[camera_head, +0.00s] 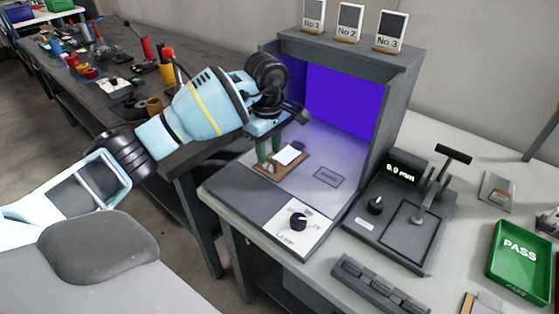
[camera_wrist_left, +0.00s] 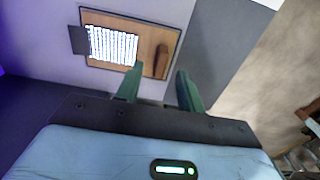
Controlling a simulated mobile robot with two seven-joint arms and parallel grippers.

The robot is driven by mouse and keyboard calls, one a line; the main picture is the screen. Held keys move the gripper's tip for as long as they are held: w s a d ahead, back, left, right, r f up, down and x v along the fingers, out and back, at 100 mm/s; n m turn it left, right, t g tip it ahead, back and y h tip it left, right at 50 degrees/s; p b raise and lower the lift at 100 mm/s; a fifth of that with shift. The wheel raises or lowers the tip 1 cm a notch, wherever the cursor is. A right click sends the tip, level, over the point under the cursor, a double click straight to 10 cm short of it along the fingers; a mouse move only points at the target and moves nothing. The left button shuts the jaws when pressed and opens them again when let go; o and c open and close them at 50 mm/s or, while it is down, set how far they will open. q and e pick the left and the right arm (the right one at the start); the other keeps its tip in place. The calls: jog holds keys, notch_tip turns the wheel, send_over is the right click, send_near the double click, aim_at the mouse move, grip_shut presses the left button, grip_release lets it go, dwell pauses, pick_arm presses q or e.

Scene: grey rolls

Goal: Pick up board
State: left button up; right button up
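The board is a small brown panel (camera_head: 274,166) with a bright white sheet on it, lying flat inside the lit booth at its left side. It also shows in the left wrist view (camera_wrist_left: 145,25), with a dark block over its left edge and a brown raised grip (camera_wrist_left: 161,62) near its right end. My left gripper (camera_head: 269,156) is open, its green fingers pointing down over the board. In the left wrist view its fingertips (camera_wrist_left: 159,70) lie on either side of the brown grip, with gaps. I cannot tell how far above it they are. My right gripper is not in view.
The booth (camera_head: 385,115) has a purple back wall and carries several numbered cards on top. A dial panel (camera_head: 298,228) is at its front. To the right stand a gauge device (camera_head: 402,215) and a green PASS tray (camera_head: 519,250). A cluttered bench (camera_head: 75,60) stands behind left.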

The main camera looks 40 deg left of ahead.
aim_at(269, 160)
pick_arm(q)
jog(key=shift+d+f, duration=0.1)
jog(key=shift+f, duration=1.75)
jog(key=shift+c, duration=0.5)
grip_shut()
